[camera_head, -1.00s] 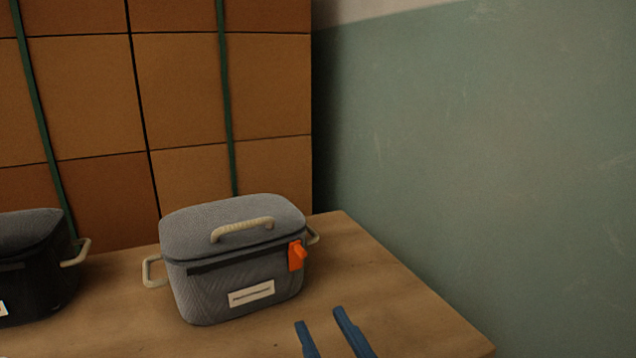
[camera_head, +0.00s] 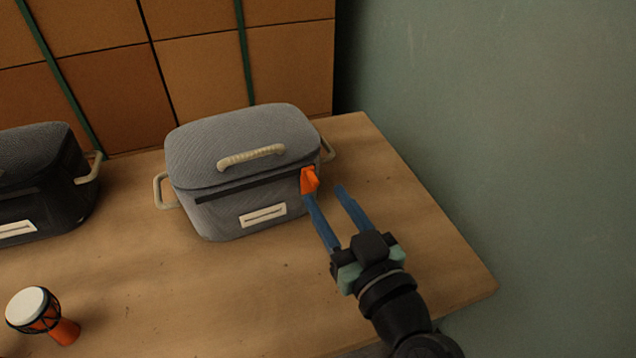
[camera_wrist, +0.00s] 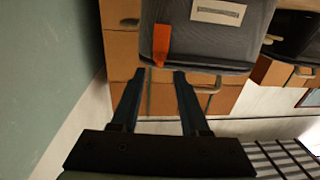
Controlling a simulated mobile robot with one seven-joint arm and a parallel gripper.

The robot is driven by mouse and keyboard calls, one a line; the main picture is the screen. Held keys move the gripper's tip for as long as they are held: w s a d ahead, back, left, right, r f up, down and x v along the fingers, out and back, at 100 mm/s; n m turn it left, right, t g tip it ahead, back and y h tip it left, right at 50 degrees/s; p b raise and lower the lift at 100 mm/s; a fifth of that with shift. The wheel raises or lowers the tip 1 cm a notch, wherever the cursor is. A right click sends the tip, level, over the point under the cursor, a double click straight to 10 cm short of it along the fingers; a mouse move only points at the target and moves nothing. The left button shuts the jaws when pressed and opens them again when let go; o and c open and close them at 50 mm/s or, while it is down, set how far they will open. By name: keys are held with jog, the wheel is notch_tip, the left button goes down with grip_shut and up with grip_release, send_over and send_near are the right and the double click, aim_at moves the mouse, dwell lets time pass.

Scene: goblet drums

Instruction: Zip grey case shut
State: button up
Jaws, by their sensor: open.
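The grey case (camera_head: 240,160) stands upright on the wooden table, with a beige handle on its lid, a loop at each side and a white label on its front. A dark zip line runs along the upper front. The orange zip pull (camera_head: 309,180) is at the right front corner. My gripper (camera_head: 328,192) is open and empty, its blue fingers pointing at the pull, with the left fingertip close to it. In the wrist view, the orange pull (camera_wrist: 161,44) hangs just beyond the fingertips, roughly between them. I cannot tell whether they touch.
A dark case (camera_head: 50,180) stands left of the grey one. A small goblet drum (camera_head: 45,312) is at the table's front left. Stacked boxes (camera_head: 200,60) are behind. The table (camera_head: 420,235) is bare on the right, up to its edge near the green wall.

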aim_at(316, 183)
jog(key=shift+x, duration=2.3)
jog(key=shift+c, duration=0.2)
grip_shut()
